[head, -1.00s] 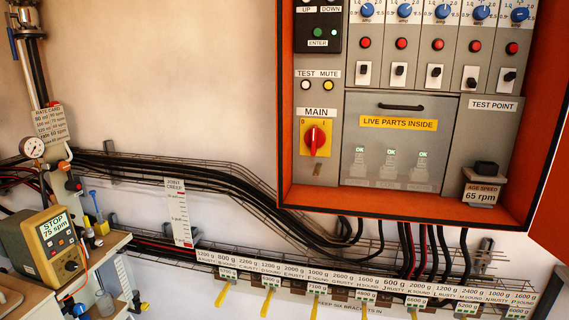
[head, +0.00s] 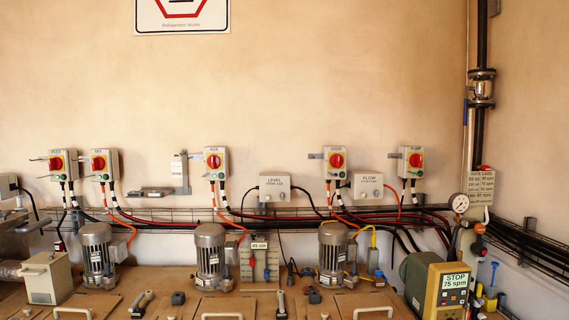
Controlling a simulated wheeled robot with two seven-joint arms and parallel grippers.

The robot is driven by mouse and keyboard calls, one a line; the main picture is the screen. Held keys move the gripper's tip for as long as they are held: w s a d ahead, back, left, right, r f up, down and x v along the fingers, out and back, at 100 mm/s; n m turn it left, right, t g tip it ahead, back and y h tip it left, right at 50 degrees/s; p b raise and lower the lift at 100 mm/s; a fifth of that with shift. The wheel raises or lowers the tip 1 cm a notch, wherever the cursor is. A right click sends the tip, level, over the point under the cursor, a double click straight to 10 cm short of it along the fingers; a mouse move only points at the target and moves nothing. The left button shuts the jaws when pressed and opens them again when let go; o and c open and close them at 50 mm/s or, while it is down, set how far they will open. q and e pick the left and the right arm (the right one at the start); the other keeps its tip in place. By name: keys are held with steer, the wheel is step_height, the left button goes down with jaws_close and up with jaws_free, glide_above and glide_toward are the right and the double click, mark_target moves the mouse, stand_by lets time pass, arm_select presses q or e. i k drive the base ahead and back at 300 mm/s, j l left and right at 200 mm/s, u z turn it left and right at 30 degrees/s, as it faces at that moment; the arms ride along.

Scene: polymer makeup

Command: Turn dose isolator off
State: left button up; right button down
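Several grey isolator boxes with red rotary knobs on yellow plates hang in a row on the wall in the head view. The dose isolator (head: 336,162) appears to be the one right of centre; its small label seems to read DOSE. Its red knob faces me, but the knob's exact position is too small to tell. A metal bracket or rod sticks out at its left side, and cables leave its underside. Neither of my grippers is in view.
Other isolators are at far left (head: 63,163), left (head: 103,163), centre (head: 215,162) and right (head: 410,162). Below run a cable tray and a bench with grey motors (head: 332,252) and white handles. A yellow controller (head: 446,291) and a pressure gauge (head: 460,203) stand at right.

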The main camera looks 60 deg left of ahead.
mark_target(336, 161)
steer(key=u, duration=1.7)
